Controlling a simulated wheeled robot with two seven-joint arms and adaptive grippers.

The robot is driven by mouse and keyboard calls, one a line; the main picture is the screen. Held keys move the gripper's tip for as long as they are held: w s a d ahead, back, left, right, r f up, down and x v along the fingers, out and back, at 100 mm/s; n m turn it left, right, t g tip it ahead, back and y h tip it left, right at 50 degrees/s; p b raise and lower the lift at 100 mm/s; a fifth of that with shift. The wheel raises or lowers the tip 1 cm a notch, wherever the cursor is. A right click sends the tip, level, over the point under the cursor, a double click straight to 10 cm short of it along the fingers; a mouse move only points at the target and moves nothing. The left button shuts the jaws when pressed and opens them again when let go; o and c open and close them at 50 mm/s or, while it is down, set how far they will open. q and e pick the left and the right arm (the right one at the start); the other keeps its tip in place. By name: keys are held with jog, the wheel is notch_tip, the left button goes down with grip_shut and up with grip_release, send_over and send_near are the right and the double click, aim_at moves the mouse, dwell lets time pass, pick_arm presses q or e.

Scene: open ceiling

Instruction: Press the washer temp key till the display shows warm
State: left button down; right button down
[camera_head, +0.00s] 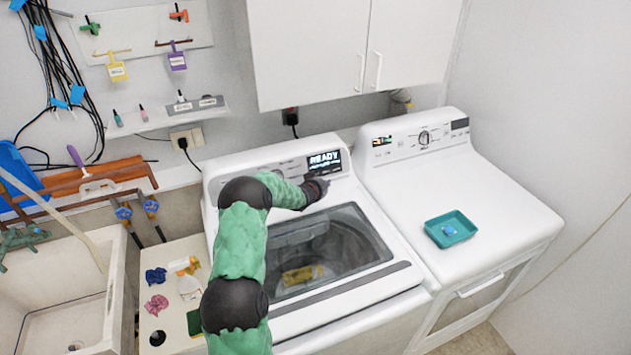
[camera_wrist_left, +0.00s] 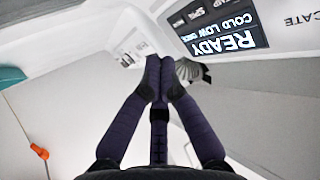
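The washer (camera_head: 345,275) stands in the middle, its clear lid down, with something yellow in the drum. Its lit display (camera_head: 325,161) reads READY. In the left wrist view the display (camera_wrist_left: 215,28) appears upside down and reads READY with COLD LOW and a blurred word under it. My left gripper (camera_head: 318,188) is at the panel just below the display. In the left wrist view its dark fingers (camera_wrist_left: 160,68) meet at the tips, shut and empty. I cannot make out the temp key or tell whether the fingertips touch the panel. My right gripper is not in view.
A dryer (camera_head: 500,200) stands right of the washer, with a teal tray (camera_head: 451,229) on top. White cabinets (camera_head: 350,45) hang above. A sink (camera_head: 60,290) and a small ledge (camera_head: 165,330) with cloths and bottles are at the left.

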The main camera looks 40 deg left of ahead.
pick_arm(q)
jog(key=shift+f, duration=0.2)
jog(key=shift+a, duration=0.1)
jog(key=w+a+f+p, duration=0.3)
jog(key=a+p, duration=0.1)
jog(key=a, duration=0.3)
jog(key=shift+w, duration=0.4)
dwell(0.4)
jog(key=shift+a, duration=0.15)
dwell(1.2)
jog(key=shift+w+a+f, duration=0.15)
jog(key=shift+w+a, duration=0.05)
jog(key=shift+a, duration=0.1)
